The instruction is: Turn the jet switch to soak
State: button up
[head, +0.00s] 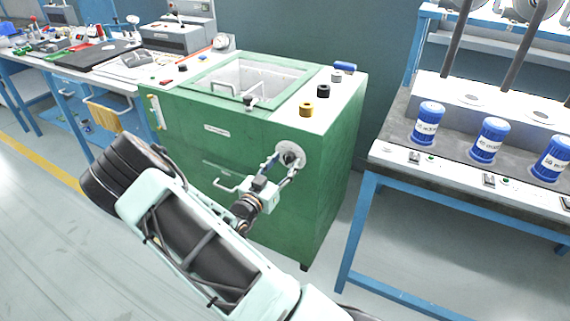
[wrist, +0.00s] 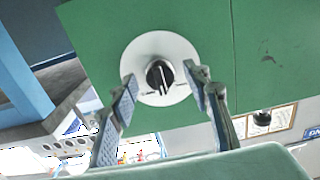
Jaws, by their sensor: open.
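The jet switch (wrist: 159,75) is a black rotary knob with a pale pointer line on a round white plate (wrist: 160,48), fixed to the green cabinet (head: 245,160). In the head view the white plate (head: 290,154) is on the cabinet's front, near its upper right corner. My gripper (wrist: 160,84) is open, with one blue-padded finger on each side of the knob in the wrist view. No contact with the knob is visible. The knob's pointer looks nearly upright in the wrist view. The markings on the plate are too small to read. In the head view my gripper (head: 279,168) is at the plate and partly hides it.
The cabinet has a clear lid (head: 245,80), a front handle (head: 226,186), and black and yellow knobs (head: 306,110) on top. A blue-framed bench (head: 385,190) with several blue canisters stands to the right. A cluttered workbench (head: 100,75) stands to the left. Floor is open at front left.

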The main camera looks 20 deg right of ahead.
jog(key=shift+w+d, duration=0.2)
jog(key=shift+d, duration=0.05)
jog(key=c, duration=1.2)
jog(key=shift+o, duration=0.2)
jog(key=shift+n, duration=0.4)
jog(key=n, duration=0.3)
jog(key=shift+n+p, duration=0.3)
jog(key=shift+s+n+p, duration=0.1)
jog(key=shift+n+p, duration=0.25)
jog(key=shift+n, duration=1.85)
